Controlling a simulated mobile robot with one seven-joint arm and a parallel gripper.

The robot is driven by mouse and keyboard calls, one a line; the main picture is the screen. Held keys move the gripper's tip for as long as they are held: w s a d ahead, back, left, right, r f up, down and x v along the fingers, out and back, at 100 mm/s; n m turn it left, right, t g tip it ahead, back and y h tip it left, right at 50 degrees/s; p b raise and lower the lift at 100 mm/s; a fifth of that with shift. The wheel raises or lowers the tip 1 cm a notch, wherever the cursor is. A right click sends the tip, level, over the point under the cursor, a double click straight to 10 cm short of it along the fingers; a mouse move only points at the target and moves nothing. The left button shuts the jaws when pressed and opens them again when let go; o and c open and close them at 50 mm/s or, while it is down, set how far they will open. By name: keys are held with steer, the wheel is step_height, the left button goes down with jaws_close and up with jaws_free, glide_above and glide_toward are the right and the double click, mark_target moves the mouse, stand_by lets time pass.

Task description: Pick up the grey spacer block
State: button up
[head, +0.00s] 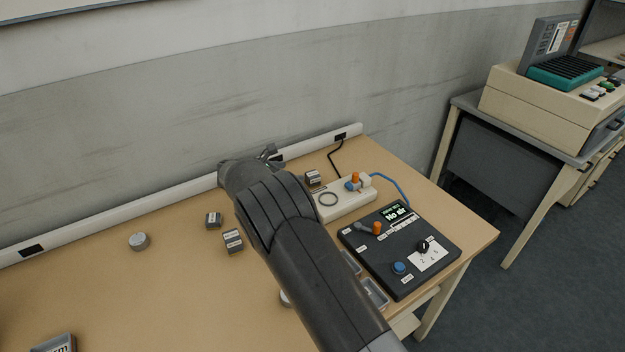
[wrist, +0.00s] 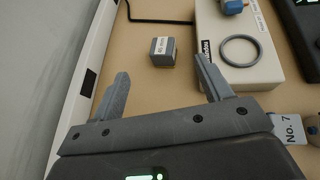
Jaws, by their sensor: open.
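A small grey block (wrist: 162,53) with a white label on one side stands on the table in the wrist view, ahead of my gripper and roughly centred between its fingers. In the head view this block (head: 313,178) is by the back of the cream board. Two more grey labelled blocks (head: 213,220) (head: 233,241) lie left of my arm; the label text is too small to read surely. My gripper (wrist: 160,80) is open and empty, its fingers apart and not touching the block. In the head view my gripper (head: 270,154) is mostly hidden behind my arm.
The cream board (head: 346,203) with a grey ring (wrist: 240,50) lies right of the block. A black control panel (head: 400,250) stands farther right. A white trunking rail (head: 120,235) runs along the wall. A black cable (head: 334,160) curves behind the block.

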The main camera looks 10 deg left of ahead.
mark_target(312, 174)
steer(key=x, duration=0.5)
steer(key=shift+w+a+f, duration=0.15)
steer(key=shift+a+f, duration=0.05)
steer(key=shift+f, duration=0.2)
steer(key=shift+s+f+x, duration=0.15)
steer(key=shift+f+x, duration=0.05)
steer(key=shift+x, duration=1.15)
steer(key=shift+s+f+x, duration=0.1)
steer(key=shift+f+x, duration=0.1)
steer(key=shift+x, duration=1.15)
steer(key=shift+c, duration=0.5)
steer(key=c, duration=1.1)
steer(key=shift+c, duration=0.2)
